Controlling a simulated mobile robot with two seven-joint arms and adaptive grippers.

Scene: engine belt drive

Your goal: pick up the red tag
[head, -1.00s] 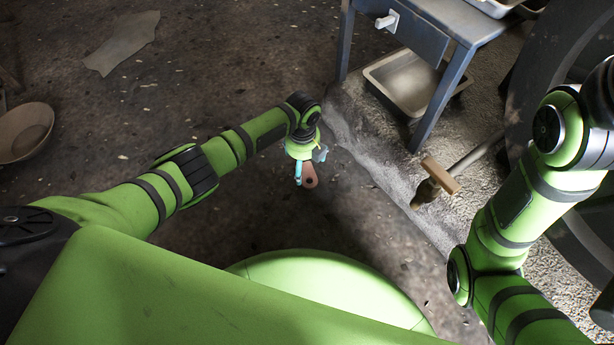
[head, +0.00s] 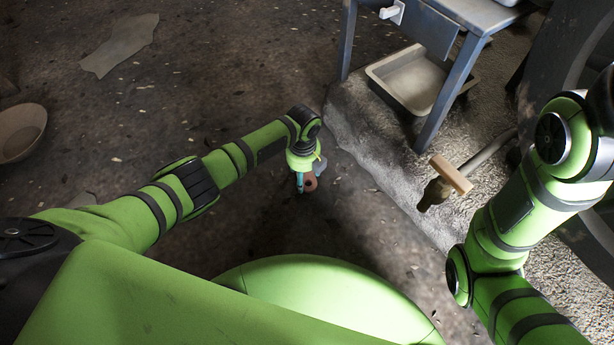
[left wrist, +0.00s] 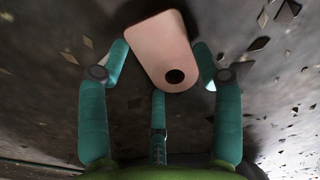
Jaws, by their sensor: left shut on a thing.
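The red tag (left wrist: 160,42) is a flat pinkish-red plate with rounded corners and one dark hole near its near end. In the left wrist view it lies between the teal fingers of my left gripper (left wrist: 160,72), which is shut on it. In the head view the tag (head: 310,182) shows small beside the fingers of my left gripper (head: 306,180), over the dark floor. Part of it is hidden by the gripper there. My right arm is at the right of the head view, and its gripper is not in view.
A blue-grey table (head: 440,110) stands at the upper right with a metal tray (head: 378,72) beneath it. A hammer-like tool with a wooden block (head: 452,174) lies right of the gripper. A bowl (head: 20,135) and a flat scrap (head: 118,45) are on the left. Floor around the gripper is clear.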

